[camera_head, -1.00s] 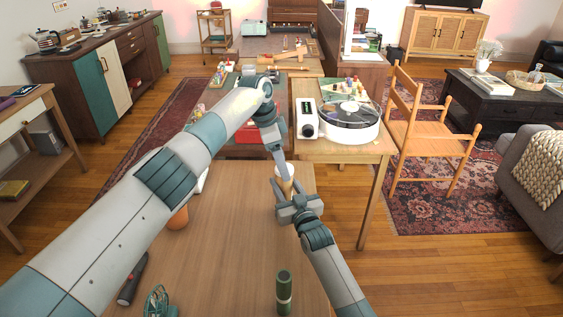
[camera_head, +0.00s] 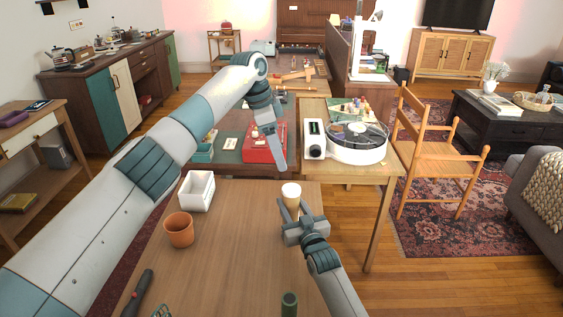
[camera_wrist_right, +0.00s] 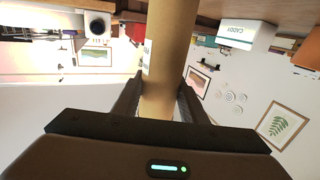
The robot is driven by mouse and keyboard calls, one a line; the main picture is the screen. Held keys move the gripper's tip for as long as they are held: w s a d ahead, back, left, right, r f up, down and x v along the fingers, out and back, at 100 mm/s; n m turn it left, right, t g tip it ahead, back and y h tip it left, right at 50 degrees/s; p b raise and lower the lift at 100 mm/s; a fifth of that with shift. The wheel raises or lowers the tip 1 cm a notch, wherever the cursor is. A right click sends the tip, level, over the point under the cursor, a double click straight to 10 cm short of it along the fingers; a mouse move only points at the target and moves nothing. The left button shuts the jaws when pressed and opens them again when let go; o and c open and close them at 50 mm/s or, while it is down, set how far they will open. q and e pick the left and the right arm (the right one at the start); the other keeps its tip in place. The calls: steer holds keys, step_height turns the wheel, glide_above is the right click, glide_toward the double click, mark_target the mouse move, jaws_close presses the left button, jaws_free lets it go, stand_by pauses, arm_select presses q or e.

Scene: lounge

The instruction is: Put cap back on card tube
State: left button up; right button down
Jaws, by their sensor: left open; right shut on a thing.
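The brown card tube (camera_head: 292,206) stands roughly upright above the near table's right side. My right gripper (camera_head: 293,211) is shut around it, and the tube also fills the middle of the right wrist view (camera_wrist_right: 168,55), between the fingers (camera_wrist_right: 160,100). A pale white cap (camera_head: 291,189) shows at the tube's upper end; I cannot tell how firmly it is seated. My left gripper (camera_head: 281,164) is open and empty, above and slightly left of the cap, apart from it.
On the near table (camera_head: 225,270) are a white bin (camera_head: 197,191), a terracotta pot (camera_head: 179,230), a dark handheld object (camera_head: 138,293) and a green cylinder (camera_head: 289,304). Behind stand a red box (camera_head: 264,143) and a turntable (camera_head: 357,151). The table's middle is clear.

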stand_by(0.3)
steer(key=c, duration=1)
jaws_free()
steer(key=shift+s, duration=0.15)
steer(key=b+v, duration=0.1)
steer(key=v, duration=1.6)
steer(key=shift+d, duration=0.1)
